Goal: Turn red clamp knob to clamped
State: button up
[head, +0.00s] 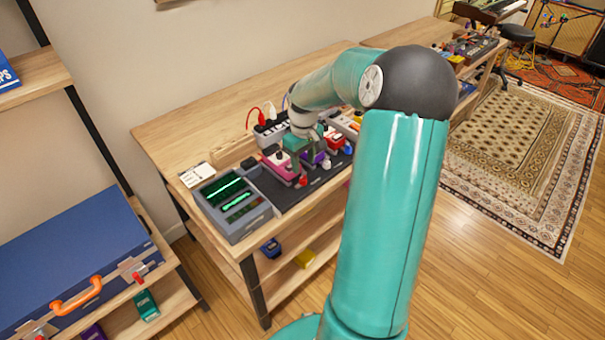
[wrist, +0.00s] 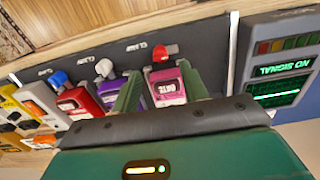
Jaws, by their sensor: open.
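The red clamp knob (wrist: 160,52) stands at the edge of a dark board (wrist: 110,52), at the end of a pink pedal (wrist: 168,88). In the head view the red knob (head: 303,181) shows at the front of the pink pedal (head: 277,168). My gripper (wrist: 160,70) is open and empty. In the wrist view its two green fingers lie left and right of the pink pedal, with the knob just beyond their tips. In the head view my gripper (head: 306,163) is over the pedal row. I cannot tell whether a finger touches the pedal.
A grey box with a green screen (wrist: 284,75) reads "NO SIGNAL"; it stands left of the board in the head view (head: 233,205). A purple pedal (wrist: 112,92) with a white knob (wrist: 104,67) and a red pedal (wrist: 78,103) with a blue knob (wrist: 58,78) sit close by.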

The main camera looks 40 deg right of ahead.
aim_at(303, 177)
notch_tip(303, 177, down, 6)
jog(key=shift+r, duration=0.15)
grip_shut()
